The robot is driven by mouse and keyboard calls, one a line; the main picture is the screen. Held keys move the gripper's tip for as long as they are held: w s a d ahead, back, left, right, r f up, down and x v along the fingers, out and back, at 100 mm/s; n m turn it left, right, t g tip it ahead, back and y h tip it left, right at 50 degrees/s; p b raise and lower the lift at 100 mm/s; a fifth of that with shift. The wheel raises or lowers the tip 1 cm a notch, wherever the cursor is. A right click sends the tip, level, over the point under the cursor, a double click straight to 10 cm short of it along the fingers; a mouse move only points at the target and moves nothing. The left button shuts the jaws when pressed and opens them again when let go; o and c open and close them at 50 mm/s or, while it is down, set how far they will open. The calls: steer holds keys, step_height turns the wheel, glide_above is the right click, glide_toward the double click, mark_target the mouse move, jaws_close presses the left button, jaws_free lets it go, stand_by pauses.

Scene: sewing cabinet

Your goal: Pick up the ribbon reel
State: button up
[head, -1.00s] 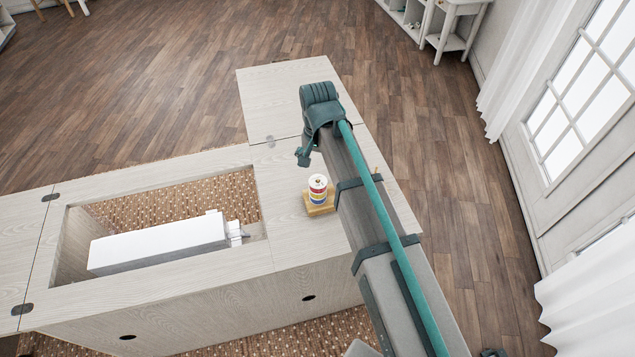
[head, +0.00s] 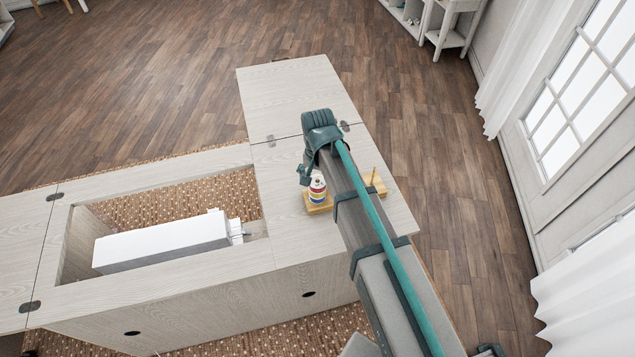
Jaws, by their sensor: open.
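A small striped reel stack (head: 317,192), white on top with red, yellow and blue bands, stands upright on a wooden peg stand (head: 320,209) on the cabinet top. I cannot tell whether the ribbon reel is this whole stack or one layer of it. My gripper (head: 305,178) is open and hangs just above and to the left of the stack's top in the head view. It partly overlaps the stack. I cannot tell whether they touch. My arm hides the middle of the stand.
A bare peg (head: 374,177) stands at the stand's right end, beyond my arm. The pale wooden cabinet (head: 290,85) has a clear far leaf. To the left is an opening with a white sewing machine (head: 165,244) lying low in it.

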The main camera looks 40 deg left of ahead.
steer(key=shift+c, duration=0.4)
steer(key=c, duration=1)
steer(key=shift+r, duration=0.15)
steer(key=shift+r+b, duration=0.7)
steer(key=shift+r, duration=0.05)
steer(key=s+d+r+b, duration=0.1)
steer(key=s+d+r, duration=0.2)
steer(key=s+d+r+b, duration=0.2)
steer(key=s+d+r, duration=0.1)
steer(key=d+r, duration=0.1)
steer(key=s+d+r+b, duration=0.1)
steer(key=s+d+r, duration=0.2)
steer(key=r, duration=0.1)
steer(key=shift+s+d+r, duration=0.15)
steer(key=shift+d, duration=0.1)
steer(key=shift+r, duration=0.15)
